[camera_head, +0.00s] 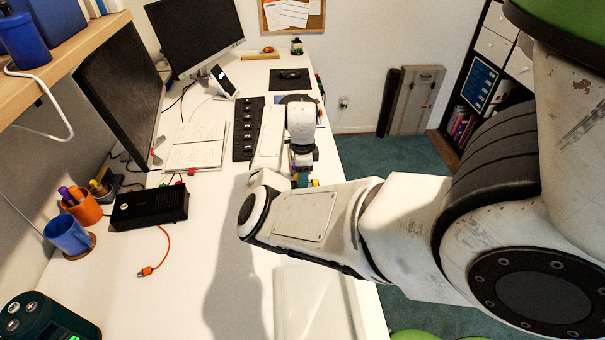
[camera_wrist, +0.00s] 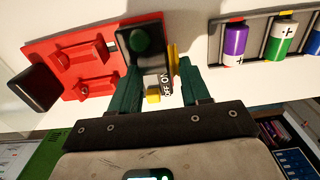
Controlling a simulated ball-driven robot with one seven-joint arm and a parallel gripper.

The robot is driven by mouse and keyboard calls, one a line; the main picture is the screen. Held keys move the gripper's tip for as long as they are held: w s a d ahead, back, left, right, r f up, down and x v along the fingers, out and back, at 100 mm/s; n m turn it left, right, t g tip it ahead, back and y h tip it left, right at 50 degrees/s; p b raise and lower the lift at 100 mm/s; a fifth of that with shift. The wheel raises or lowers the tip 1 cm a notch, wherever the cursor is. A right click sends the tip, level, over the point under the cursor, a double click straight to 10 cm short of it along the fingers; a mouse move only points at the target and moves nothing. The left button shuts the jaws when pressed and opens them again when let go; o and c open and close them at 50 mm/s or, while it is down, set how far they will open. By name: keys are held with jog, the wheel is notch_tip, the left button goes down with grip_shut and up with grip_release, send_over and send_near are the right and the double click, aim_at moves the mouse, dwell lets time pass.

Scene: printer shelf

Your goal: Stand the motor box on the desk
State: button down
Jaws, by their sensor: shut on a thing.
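The motor box (camera_wrist: 141,50) is a dark box with a round green spot on its face, a yellow part at its side and an OFF/ON label. In the wrist view my gripper (camera_wrist: 160,76) has its green fingers on either side of it and is shut on it. A red tray (camera_wrist: 72,52) lies just behind and to the left on the white desk (camera_head: 205,225). In the head view my arm hides most of the gripper and the box; only bits of green and yellow show below the wrist. I cannot tell whether the box touches the desk.
A battery holder (camera_wrist: 217,45) with purple, green and blue cells lies right of the box. In the head view a keyboard (camera_head: 246,130), an open notebook (camera_head: 195,146), a black box (camera_head: 149,208) and cups (camera_head: 68,235) stand left of my arm. The desk's near middle is fairly clear.

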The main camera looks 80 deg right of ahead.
jog(key=shift+f, duration=0.2)
jog(key=c, duration=0.5)
grip_release()
notch_tip(320, 180, up, 12)
jog(key=shift+r+b, duration=0.1)
jog(key=shift+b, duration=0.5)
jog(key=shift+r, duration=0.1)
